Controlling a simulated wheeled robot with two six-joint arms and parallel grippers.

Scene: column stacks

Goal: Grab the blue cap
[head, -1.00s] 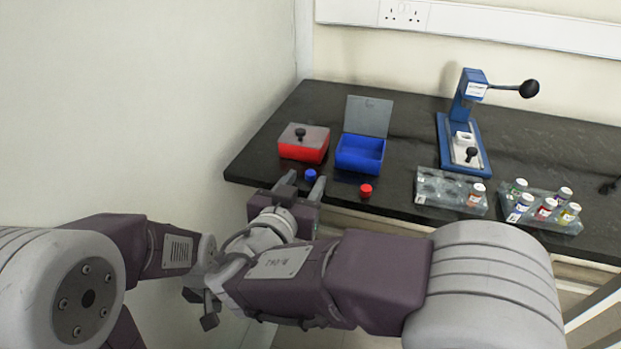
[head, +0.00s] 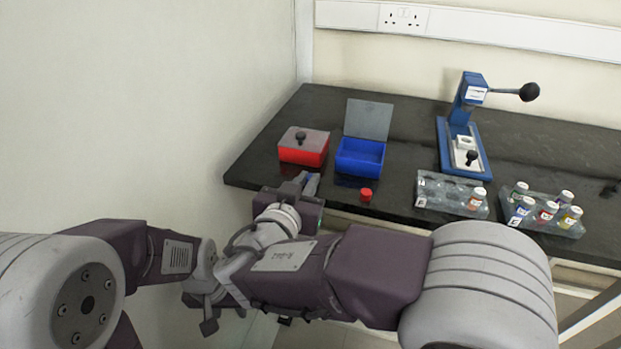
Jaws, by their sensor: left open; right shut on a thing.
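My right gripper (head: 307,181) is shut on the blue cap (head: 306,177) near the table's front edge. Only a small blue part shows between the fingers; the rest is hidden by them. My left gripper (head: 230,316) is low in front of the table, partly covered by my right arm. It is open, and no object can be seen in it.
A lidded red box (head: 303,152) and an open blue box (head: 360,165) stand behind the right gripper. A red cap (head: 365,194) lies to its right. A blue press (head: 463,130) and two clear racks with vials (head: 440,200) (head: 570,226) stand further right.

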